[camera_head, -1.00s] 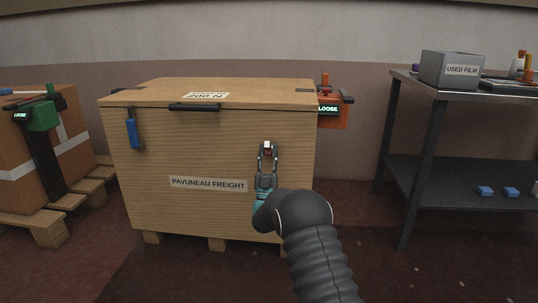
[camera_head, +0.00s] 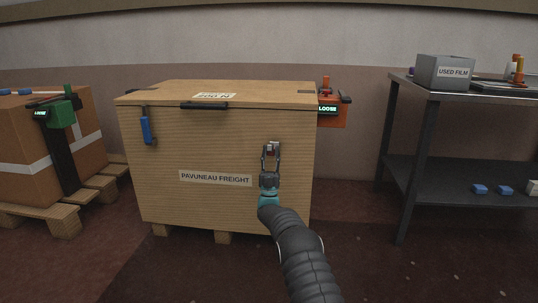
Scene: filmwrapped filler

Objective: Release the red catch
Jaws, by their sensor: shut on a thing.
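The wooden crate (camera_head: 160,165) stands on a pallet in the middle, with a black handle (camera_head: 204,105) on the lid's front edge and a "PAVUNEAU FREIGHT" label on its front. A blue catch (camera_head: 146,130) hangs at the front's upper left. The red catch (camera_head: 270,152) is on the front's right side; only a small red and pale part shows between my fingers. My gripper (camera_head: 271,149) points up at it and is shut on it. The fingers hide most of the catch, and I cannot tell whether it is latched.
An orange device (camera_head: 333,114) reading "LOOSE" sits behind the crate's right side. A brown carton (camera_head: 25,165) with a green device (camera_head: 61,113) stands on a pallet at left. A metal table (camera_head: 400,150) holding a "USED FILM" bin (camera_head: 445,72) stands at right. Floor between crate and table is clear.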

